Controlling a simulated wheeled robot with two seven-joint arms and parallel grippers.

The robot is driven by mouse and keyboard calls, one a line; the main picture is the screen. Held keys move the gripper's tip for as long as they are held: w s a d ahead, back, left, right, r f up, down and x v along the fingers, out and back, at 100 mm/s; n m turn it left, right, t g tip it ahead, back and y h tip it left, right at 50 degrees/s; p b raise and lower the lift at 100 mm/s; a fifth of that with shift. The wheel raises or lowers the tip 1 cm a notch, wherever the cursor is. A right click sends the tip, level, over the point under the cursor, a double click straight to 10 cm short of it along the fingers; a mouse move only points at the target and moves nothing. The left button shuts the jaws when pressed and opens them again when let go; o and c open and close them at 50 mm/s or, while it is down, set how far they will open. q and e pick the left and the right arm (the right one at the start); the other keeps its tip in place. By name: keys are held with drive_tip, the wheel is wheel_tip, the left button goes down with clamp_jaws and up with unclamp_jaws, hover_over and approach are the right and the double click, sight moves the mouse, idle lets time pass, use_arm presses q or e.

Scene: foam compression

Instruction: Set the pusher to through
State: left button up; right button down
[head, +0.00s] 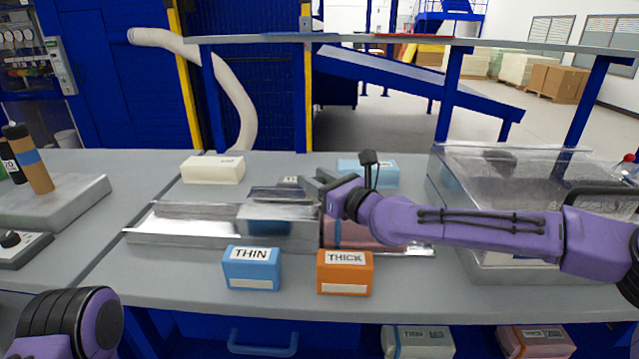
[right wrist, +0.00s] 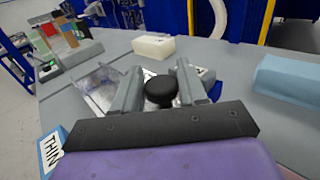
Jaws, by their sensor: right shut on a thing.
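A long metal channel (head: 180,238) lies across the bench, with a raised metal housing (head: 285,235) over its middle. My right gripper (head: 322,187) reaches in from the right to the housing's right end. In the right wrist view its two grey fingers stand on either side of a round black knob (right wrist: 160,91), and it is shut on this knob. I take the knob to be the pusher's handle; the pusher itself is mostly hidden by the gripper and arm. Position marks cannot be read. My left gripper is not in view; only part of that arm shows at bottom left.
A blue THIN block (head: 251,268) and an orange THICK block (head: 344,273) stand in front of the channel. A cream block (head: 213,170) and a light blue block (head: 380,174) lie behind it. A clear-lidded bin (head: 470,225) stands right, behind my arm.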

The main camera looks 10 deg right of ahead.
drive_tip(key=shift+f, duration=0.35)
drive_tip(key=c, duration=1)
unclamp_jaws()
drive_tip(key=shift+o, duration=1.1)
drive_tip(key=shift+w, duration=0.1)
drive_tip(key=shift+r, duration=0.1)
drive_tip(key=b+v, duration=0.1)
drive_tip(key=v, duration=0.9)
drive_tip(key=shift+d, duration=0.25)
